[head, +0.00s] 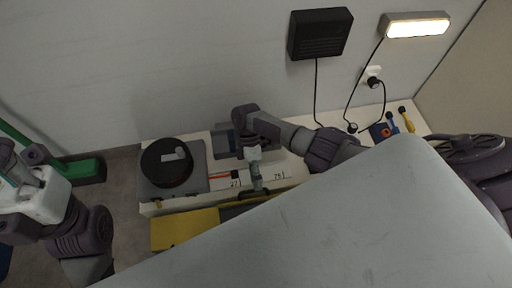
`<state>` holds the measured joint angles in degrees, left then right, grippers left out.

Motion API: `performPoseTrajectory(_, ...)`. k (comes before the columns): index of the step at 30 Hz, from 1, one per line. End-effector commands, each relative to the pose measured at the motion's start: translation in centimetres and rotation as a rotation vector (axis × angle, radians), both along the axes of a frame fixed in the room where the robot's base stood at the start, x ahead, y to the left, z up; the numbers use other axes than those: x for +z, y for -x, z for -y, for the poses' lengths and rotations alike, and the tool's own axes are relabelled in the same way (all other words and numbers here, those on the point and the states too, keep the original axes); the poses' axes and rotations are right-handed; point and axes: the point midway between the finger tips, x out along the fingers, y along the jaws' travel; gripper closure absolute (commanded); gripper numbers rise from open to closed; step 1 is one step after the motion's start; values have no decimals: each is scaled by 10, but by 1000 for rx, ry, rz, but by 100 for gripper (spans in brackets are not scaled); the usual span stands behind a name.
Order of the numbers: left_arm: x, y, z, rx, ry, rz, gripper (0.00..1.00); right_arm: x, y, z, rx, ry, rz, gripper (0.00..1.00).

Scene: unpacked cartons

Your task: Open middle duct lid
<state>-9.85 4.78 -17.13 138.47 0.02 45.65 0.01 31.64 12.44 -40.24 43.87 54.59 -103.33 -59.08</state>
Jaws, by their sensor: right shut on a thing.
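My right gripper (256,182) reaches down from the right over the low white bench (295,167). It is shut on a small grey part at the bench's front, next to labels with numbers. The arm and fingers hide most of this part, and I cannot tell whether it belongs to the middle duct lid. A yellow panel (185,229) and a dark grey section (233,211) lie along the bench front, to the left and below the gripper. My left arm is at the left edge, away from the bench; its fingers are not clear.
A black round disc on a grey box (198,156) stands at the bench's left end. A black wall box (320,33), a lit lamp (417,26) and cables are behind. Tools (391,123) lie at the right. A large pale grey surface blocks the front.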

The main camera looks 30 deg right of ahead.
Motion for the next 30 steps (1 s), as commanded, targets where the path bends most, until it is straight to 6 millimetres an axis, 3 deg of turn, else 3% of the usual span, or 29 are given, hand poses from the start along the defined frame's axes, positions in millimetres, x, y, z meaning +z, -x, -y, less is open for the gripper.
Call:
performPoseTrajectory(16, 0, 0, 0, -1, 1, 2, 63, 75, -68, 18, 2, 2, -1, 63)
performPoseTrajectory(30, 1, 1, 0, -1, 1, 3, 63, 84, -75, 20, 4, -1, -2, 63)
